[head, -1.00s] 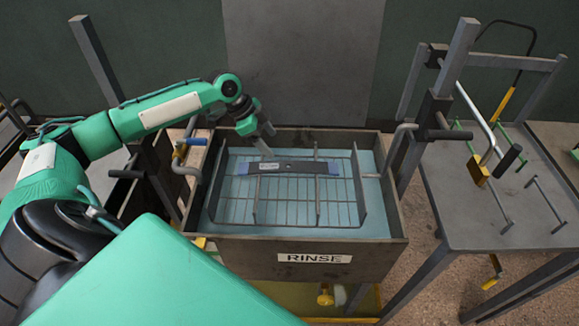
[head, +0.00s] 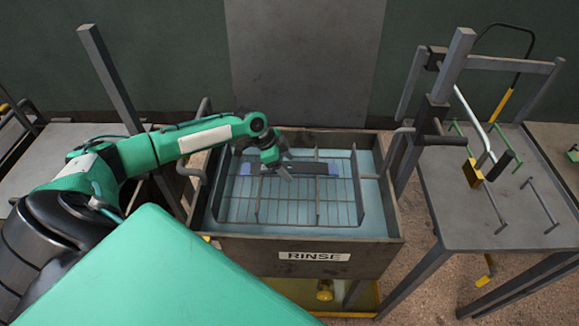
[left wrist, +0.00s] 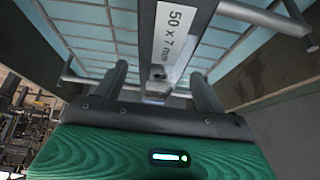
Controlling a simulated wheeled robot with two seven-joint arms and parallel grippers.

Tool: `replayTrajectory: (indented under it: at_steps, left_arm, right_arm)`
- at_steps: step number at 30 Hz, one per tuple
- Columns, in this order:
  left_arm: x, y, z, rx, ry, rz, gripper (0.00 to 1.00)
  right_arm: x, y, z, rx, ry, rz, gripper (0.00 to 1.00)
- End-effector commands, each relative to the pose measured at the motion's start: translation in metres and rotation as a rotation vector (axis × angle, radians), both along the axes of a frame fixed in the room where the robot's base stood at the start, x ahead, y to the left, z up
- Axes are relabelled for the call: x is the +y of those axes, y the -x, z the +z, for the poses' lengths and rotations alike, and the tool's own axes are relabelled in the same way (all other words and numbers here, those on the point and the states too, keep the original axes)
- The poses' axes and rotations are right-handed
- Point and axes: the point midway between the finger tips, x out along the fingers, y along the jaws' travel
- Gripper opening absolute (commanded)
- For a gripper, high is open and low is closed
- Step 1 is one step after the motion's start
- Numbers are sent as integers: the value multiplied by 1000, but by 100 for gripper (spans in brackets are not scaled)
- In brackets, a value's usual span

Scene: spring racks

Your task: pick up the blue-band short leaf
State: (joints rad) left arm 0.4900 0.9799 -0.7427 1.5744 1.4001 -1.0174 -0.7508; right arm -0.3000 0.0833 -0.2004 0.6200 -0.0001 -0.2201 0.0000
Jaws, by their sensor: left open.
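The blue-band short leaf (head: 312,168) is a dark flat bar with blue bands at its ends. It lies across the wire rack in the rinse tank (head: 396,222). My left gripper (head: 284,174) is open over the leaf's left half and hides part of it in the head view. In the left wrist view the leaf (left wrist: 184,35) carries a white label reading "50 x 7 mm". Its near part lies between the two open fingers (left wrist: 160,82). I cannot tell the height gap between fingers and leaf. My right gripper is not in view.
The wire rack (head: 290,212) has upright dividers near the leaf. The tank's walls stand around it, with bent handles at both sides. A grey table (head: 450,190) with a post frame, a brass padlock (head: 473,173) and rods stands at the right.

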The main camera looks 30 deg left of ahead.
Motion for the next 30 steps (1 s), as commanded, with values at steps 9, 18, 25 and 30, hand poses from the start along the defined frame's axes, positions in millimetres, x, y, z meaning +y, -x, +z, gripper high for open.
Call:
replayTrajectory:
  at_steps: [9,18,25,30]
  left_arm:
    - [0,0,0,0,0,0,24]
    - [0,-1,3,-4,1,1,10]
    - [0,-2,13,-6,2,-1,9]
    - [1,-2,36,-9,-1,-1,9]
  right_arm:
    - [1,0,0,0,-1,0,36]
    - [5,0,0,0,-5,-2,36]
    - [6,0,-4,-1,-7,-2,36]
    - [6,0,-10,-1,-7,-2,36]
